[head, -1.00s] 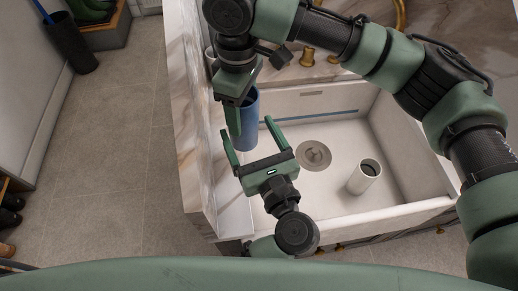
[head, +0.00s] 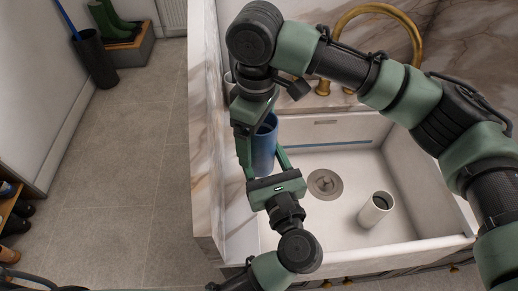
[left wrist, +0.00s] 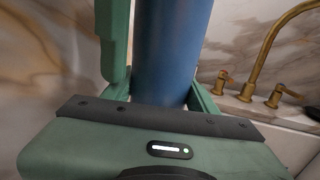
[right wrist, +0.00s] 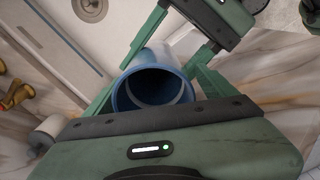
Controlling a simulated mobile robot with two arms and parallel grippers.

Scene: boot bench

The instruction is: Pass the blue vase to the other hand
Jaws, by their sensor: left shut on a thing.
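The blue vase (head: 263,150) is a tall cylinder held over the left end of the sink. My left gripper (head: 265,163) reaches in from below and is shut on its side; in the left wrist view the vase (left wrist: 172,50) stands between its fingers. My right gripper (head: 254,122) comes from above and is also around the vase. In the right wrist view the open rim of the vase (right wrist: 153,88) faces the camera, with the right fingers against both sides. The right arm and gripper partly hide the vase in the head view.
A white cup (head: 375,210) stands in the white sink (head: 420,225), right of the drain (head: 325,184). A brass faucet (head: 385,12) rises behind. A marble side panel (head: 207,150) is close on the left. Green boots (head: 112,22) are far off on the left.

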